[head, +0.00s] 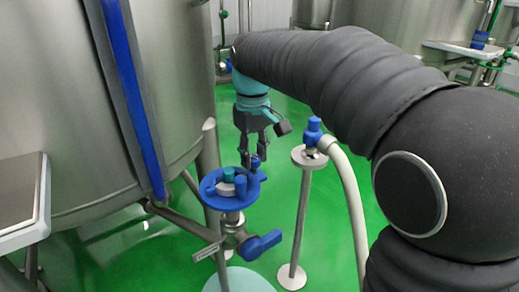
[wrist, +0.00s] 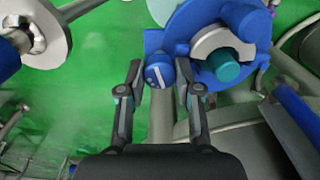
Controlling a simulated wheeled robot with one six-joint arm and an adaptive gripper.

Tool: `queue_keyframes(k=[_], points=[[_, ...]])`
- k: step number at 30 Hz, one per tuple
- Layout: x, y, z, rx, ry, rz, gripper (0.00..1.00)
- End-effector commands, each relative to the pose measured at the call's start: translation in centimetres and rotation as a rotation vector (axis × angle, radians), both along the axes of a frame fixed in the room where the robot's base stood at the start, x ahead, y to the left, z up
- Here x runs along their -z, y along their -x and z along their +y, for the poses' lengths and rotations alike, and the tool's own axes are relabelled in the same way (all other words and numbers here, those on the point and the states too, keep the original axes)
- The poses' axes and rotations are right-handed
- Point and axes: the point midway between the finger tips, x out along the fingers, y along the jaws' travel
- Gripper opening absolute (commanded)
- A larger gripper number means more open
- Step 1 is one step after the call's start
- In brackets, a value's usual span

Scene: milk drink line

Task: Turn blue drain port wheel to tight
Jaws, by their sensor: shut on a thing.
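The blue drain port wheel (head: 209,197) lies flat on top of a steel valve in the head view, with a grey clamp and a teal hub (head: 228,174). In the wrist view the wheel (wrist: 187,24) fills the upper right, with the teal hub (wrist: 224,71). My gripper (head: 256,158) points down over the wheel's far right edge. In the wrist view my gripper (wrist: 160,76) has its two fingers on either side of a small blue knob (wrist: 158,71) with a white stripe, at the wheel's edge. It is shut on this knob.
Below the wheel, a blue lever (head: 262,245) sticks out to the right. A large steel tank (head: 60,100) with a blue strip stands at left. A steel stand (head: 298,215) with a blue fitting and a pale hose (head: 352,200) is at right. Green floor lies between.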

Motion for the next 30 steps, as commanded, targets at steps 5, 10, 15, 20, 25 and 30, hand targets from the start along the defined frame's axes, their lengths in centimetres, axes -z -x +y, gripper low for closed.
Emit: queue_keyframes(k=[5, 10, 15, 20, 25, 30], points=[[-0.61, -0.28, -0.01, 0.159, 0.0, -0.011, 0.0], [-0.6, -0.28, 0.04, 0.32, -0.001, -0.012, 0.0], [-0.58, -0.27, 0.08, 0.481, -0.002, -0.012, 0.0], [-0.54, -0.25, 0.12, 0.632, -0.003, -0.012, 0.0], [-0.51, -0.26, 0.16, 0.793, -0.004, -0.012, 0.0], [-0.51, -0.28, 0.22, 0.954, -0.005, -0.013, 0.0]])
